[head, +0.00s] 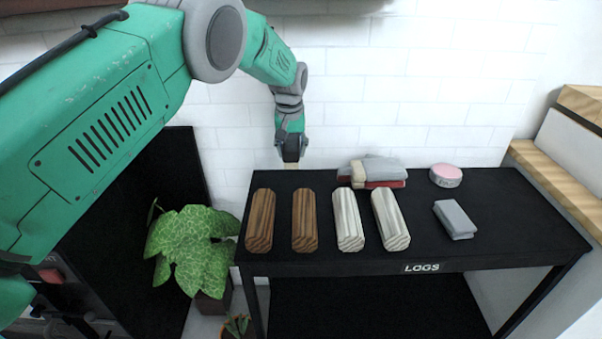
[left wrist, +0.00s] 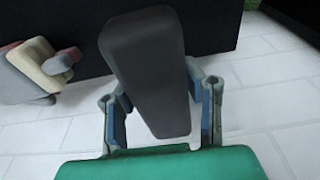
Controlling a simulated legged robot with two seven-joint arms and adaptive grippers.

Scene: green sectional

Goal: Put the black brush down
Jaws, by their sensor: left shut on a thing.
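The black brush (left wrist: 150,70) fills the middle of the left wrist view, a long dark block lying between the two fingers. My left gripper (left wrist: 163,112) is shut on it. In the head view my left gripper (head: 291,158) points down at the back left edge of the black table (head: 400,252); the brush is hard to make out against the dark fingers there. I cannot tell whether the brush touches the table. My right gripper is not in view.
A grey and red pile (head: 372,172), a pink round tin (head: 446,175) and a grey block (head: 455,220) lie behind and right. A leafy plant (head: 195,245) is left of the table.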

